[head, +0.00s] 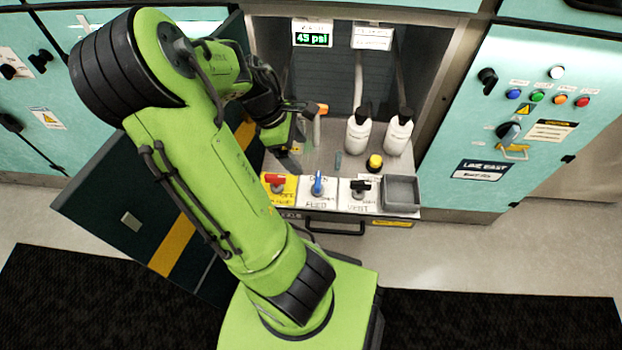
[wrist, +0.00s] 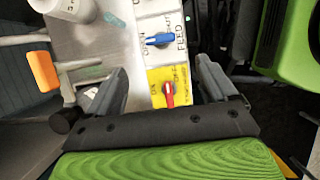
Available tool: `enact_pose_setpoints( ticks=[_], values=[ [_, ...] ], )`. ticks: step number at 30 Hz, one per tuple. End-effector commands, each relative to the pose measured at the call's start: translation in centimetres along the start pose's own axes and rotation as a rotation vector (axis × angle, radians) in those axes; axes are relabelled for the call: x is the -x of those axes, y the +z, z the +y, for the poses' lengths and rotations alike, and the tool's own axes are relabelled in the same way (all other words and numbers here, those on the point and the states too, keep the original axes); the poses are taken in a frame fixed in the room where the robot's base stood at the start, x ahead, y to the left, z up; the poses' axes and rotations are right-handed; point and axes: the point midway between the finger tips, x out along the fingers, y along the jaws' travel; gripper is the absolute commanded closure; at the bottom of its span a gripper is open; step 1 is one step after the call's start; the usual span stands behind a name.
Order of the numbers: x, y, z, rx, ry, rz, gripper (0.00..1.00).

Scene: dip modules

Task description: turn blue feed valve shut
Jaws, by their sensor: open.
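The blue feed valve (head: 318,184) is a small lever handle on a white panel marked FEED, in the middle of a row of three valves. In the head view its handle points front to back. In the wrist view the blue handle (wrist: 160,40) lies left to right, beyond my fingertips. My gripper (head: 298,140) is open and empty, above the bench behind and left of the valve, touching no handle. In the wrist view my gripper (wrist: 160,66) has its fingers spread either side of the yellow panel with the red valve (wrist: 169,93).
The red valve is left of the blue one, the black vent valve (head: 361,188) right. A grey tray (head: 401,193) is at the right end. Two white bottles (head: 357,131) and a yellow-topped item (head: 375,162) stand behind. An orange-ended part (wrist: 42,71) is near my gripper.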

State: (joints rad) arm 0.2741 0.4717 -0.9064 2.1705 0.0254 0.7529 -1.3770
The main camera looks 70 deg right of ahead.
Motion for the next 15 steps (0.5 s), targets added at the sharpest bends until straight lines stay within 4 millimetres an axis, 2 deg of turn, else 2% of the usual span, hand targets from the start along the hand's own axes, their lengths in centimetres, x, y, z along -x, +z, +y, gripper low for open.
enact_pose_setpoints(
  ticks=[1,9,15],
  values=[
    [-2.0,-0.2,-0.1,-0.003,-0.005,-0.003,0.15],
    [-8.8,-0.2,-0.1,-0.002,-0.004,-0.001,0.15],
    [-11.7,-0.2,-0.1,-0.002,-0.002,0.001,0.15]
  ],
)
